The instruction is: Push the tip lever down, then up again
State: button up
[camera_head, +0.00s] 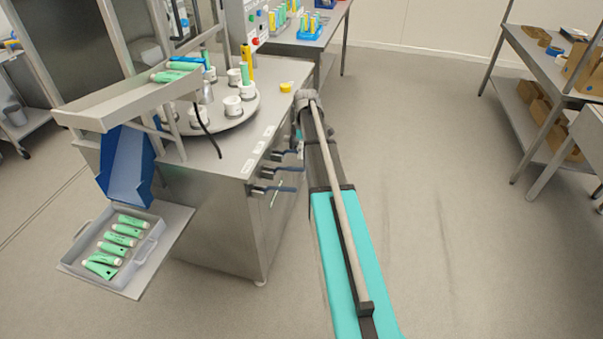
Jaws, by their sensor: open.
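Three levers with blue handles stick out from the right side of the steel machine: a far one (285,153), a middle one (287,169) and a near one (280,189). White labels sit on the machine top beside them, too small to read, so I cannot tell by text which is the tip lever. My arm reaches from the bottom right up to the machine's right edge. My gripper (299,148) is small and partly hidden at the arm's far end, close to the far lever. Touching cannot be made out. It is open, and no held object shows.
A round turntable (238,115) with white cup holders and green tubes stands on the machine. A blue chute (126,165) leads to a tray (82,247) of green tubes at left. A shelf table (540,66) stands at right. The floor between is clear.

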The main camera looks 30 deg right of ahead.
jog(key=shift+s+a+f+b, duration=0.15)
jog(key=shift+f+b, duration=0.95)
jog(key=shift+f, duration=0.1)
jog(key=shift+s+a+f+b, duration=0.2)
jog(key=shift+f+b, duration=0.9)
jog(key=shift+f, duration=0.1)
jog(key=shift+s+a+f+b, duration=0.15)
jog(key=shift+f+b, duration=0.95)
jog(key=shift+f, duration=0.1)
grip_shut()
